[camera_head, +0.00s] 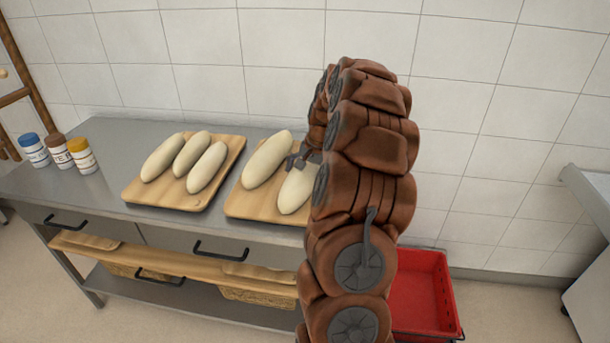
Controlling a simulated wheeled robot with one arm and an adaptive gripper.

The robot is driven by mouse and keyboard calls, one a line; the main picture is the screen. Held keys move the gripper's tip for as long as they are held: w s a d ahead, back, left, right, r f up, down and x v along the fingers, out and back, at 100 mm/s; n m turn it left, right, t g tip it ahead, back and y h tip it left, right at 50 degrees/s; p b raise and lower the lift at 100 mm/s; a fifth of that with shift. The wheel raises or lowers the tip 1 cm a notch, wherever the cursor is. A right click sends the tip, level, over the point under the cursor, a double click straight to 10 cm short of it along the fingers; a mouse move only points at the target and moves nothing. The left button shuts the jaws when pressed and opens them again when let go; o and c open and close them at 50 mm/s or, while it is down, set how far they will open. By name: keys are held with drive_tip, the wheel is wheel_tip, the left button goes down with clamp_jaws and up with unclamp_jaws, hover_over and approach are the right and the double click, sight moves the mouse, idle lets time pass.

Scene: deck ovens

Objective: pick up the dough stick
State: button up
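Several pale dough sticks lie on two wooden boards on the metal counter. The left board (137,191) holds three: a left one (163,157), a middle one (191,153) and a right one (207,167). The right board (240,205) shows a left dough stick (266,160) and a right dough stick (295,190), the latter partly hidden by my brown arm. My gripper (293,160) is small and dark at the arm's far end, over the right board between these two dough sticks. My arm hides much of it, so its opening and any contact are unclear.
Three jars with blue (34,150), brown (58,152) and yellow (82,157) lids stand at the counter's left. A red bin (420,293) stands on the floor right of the counter. A tiled wall closes the back. Drawers and a shelf are below.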

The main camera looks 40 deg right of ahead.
drive_tip(key=c, duration=1.4)
drive_tip(key=shift+r, duration=0.1)
